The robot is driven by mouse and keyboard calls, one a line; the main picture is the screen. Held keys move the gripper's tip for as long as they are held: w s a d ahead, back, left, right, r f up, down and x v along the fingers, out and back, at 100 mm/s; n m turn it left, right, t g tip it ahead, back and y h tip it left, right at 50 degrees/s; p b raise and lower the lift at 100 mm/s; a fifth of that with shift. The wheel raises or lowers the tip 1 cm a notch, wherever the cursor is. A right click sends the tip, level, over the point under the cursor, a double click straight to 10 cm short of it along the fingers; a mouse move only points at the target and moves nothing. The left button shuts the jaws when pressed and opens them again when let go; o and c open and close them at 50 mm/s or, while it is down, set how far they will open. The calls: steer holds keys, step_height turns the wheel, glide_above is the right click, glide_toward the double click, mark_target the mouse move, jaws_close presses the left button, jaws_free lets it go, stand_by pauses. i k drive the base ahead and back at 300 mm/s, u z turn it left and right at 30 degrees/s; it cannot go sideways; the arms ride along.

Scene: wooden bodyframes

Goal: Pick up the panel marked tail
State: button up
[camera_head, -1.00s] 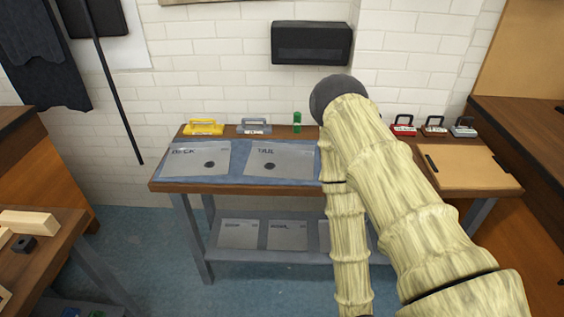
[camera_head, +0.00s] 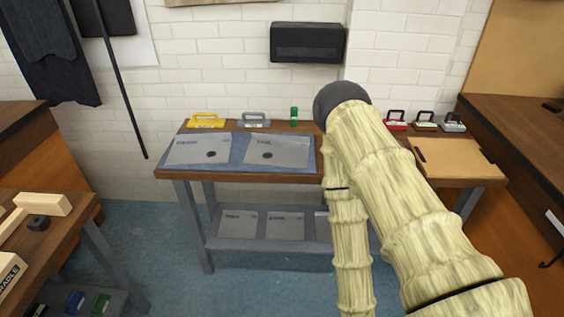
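The panel marked tail (camera_head: 283,153) looks like the right one of two flat grey sheets on the workbench. It lies flat on a blue mat (camera_head: 236,152), with a dark round spot and small lettering that is hard to read now. A similar grey panel (camera_head: 190,150) lies to its left, its label blurred. My arm rises at the right and covers part of the bench to the right of the tail panel. My gripper is out of view, so whether it holds anything is not shown.
Yellow (camera_head: 207,119) and grey (camera_head: 254,120) handled holders and a green item (camera_head: 294,116) line the back of the bench (camera_head: 260,176). More grey panels (camera_head: 238,223) lie on its lower shelf. A tan board (camera_head: 454,158) is at right. Blue floor (camera_head: 165,240) is clear in front.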

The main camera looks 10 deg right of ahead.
mark_target(263, 150)
steer(key=k, duration=0.95)
steer(key=u, duration=0.85)
steer(key=i, duration=1.5)
steer(key=z, duration=0.75)
steer(key=i, duration=0.65)
steer(key=z, duration=0.65)
